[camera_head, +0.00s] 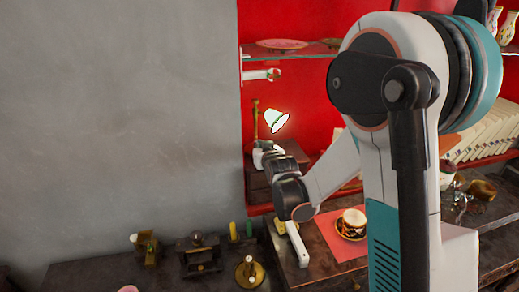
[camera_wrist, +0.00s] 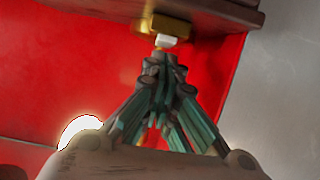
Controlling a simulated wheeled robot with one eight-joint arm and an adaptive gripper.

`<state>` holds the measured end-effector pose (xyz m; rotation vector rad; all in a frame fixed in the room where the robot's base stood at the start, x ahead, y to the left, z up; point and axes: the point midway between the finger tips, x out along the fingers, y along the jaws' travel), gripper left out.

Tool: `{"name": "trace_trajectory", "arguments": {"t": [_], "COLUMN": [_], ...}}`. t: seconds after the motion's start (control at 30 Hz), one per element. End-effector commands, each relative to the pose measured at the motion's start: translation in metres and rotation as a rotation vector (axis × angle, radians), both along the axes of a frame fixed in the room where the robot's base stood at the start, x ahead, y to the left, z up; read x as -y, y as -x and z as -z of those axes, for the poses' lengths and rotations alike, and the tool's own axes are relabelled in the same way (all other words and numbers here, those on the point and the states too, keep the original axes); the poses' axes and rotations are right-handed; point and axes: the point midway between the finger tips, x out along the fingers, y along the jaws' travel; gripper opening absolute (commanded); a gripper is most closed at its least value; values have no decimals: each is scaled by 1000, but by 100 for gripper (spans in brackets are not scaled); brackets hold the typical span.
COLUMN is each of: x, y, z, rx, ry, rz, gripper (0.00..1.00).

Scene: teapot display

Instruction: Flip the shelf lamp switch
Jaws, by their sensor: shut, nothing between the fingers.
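The shelf lamp (camera_head: 276,120) has a bright white shade on a brass stem, and its glow (camera_wrist: 80,130) shows at lower left in the wrist view. A switch with a white lever (camera_wrist: 166,41) on a brass plate (camera_wrist: 165,25) is fixed to a dark wooden piece (camera_wrist: 215,10) at the top of the wrist view. My gripper (camera_wrist: 164,60) is shut and empty, its fingertips just below the lever. I cannot tell whether they touch it. In the head view my gripper (camera_head: 262,150) is by the lamp's foot, and the switch is hidden.
A glass shelf (camera_head: 300,50) with a plate is above the lamp. My arm covers much of the right side. Below are a counter with a red mat (camera_head: 325,245), a plated sandwich (camera_head: 352,222) and brass items (camera_head: 248,272). A grey wall (camera_head: 120,120) is at left.

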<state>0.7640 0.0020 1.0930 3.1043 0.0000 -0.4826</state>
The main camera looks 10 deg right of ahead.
Motion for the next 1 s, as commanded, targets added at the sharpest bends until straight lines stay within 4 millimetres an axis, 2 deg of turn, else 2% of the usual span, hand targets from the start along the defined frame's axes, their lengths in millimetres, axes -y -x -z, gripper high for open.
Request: {"name": "trace_trajectory", "arguments": {"t": [0.17,0.33,0.5,0.7,0.83,1.0], "x": [0,0,0,0,0,0], "y": [-1,-3,36,73,88,96], "z": [-13,-45,-44,-47,-48,-48], "rx": [0,0,0,0,0,0], "ry": [0,0,0,0,0,0], "rz": [0,0,0,0,0,0], "gripper": [0,0,0,0,0,0]}}
